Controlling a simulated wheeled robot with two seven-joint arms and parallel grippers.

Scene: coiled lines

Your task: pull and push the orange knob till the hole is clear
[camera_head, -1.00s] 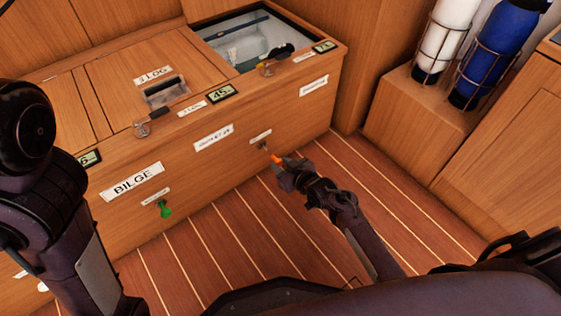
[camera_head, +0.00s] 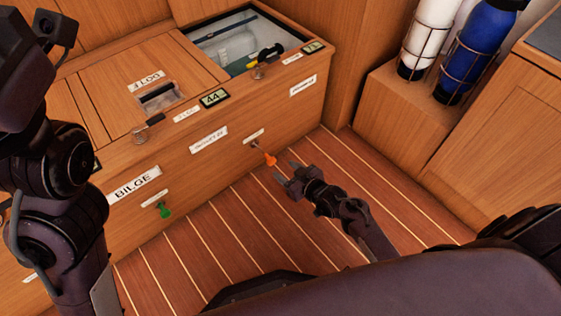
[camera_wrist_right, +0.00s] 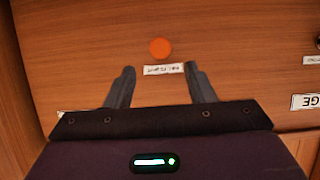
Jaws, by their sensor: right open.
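The orange knob (camera_head: 270,160) stands out from the front of the wooden cabinet on a short stem, below a small white label. In the right wrist view the knob (camera_wrist_right: 160,48) shows as a round orange disc beyond the fingertips, centred between them. My right gripper (camera_head: 282,172) is open and empty, just in front of the knob and apart from it. Both fingers (camera_wrist_right: 159,70) show spread in the wrist view. My left arm stands at the left, but its gripper does not show. I cannot make out the hole.
A green knob (camera_head: 165,210) sits lower left on the cabinet front (camera_head: 215,165), near the BILGE label. A display (camera_head: 214,97) reads 44. An open-topped compartment (camera_head: 240,42) holds clear parts. Blue (camera_head: 484,45) and white bottles stand at right. The striped floor (camera_head: 230,230) is clear.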

